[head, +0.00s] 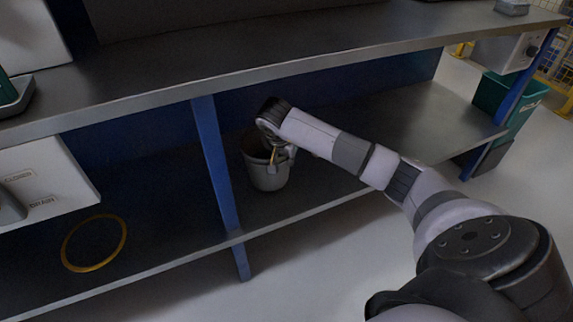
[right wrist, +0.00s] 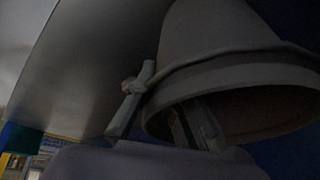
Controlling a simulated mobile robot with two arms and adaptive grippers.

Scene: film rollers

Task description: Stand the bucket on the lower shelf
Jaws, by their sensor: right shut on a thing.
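The grey bucket (head: 266,177) is upright on the lower shelf (head: 315,187), just right of the blue post (head: 214,160). Its base looks to be at the shelf surface, but I cannot tell for sure whether it touches. My right gripper (head: 275,157) is shut on the bucket's rim. In the right wrist view the bucket (right wrist: 215,40) appears upside down, with one finger of the gripper (right wrist: 160,112) inside the mouth and one outside the wall. My left gripper is not in view.
A yellow ring (head: 86,270) marks the lower shelf left of the post. The upper shelf (head: 270,72) overhangs the bucket. A white box labelled DRAIN (head: 50,180) hangs at the left. The lower shelf is clear to the right; a green bin (head: 490,95) stands beyond its end.

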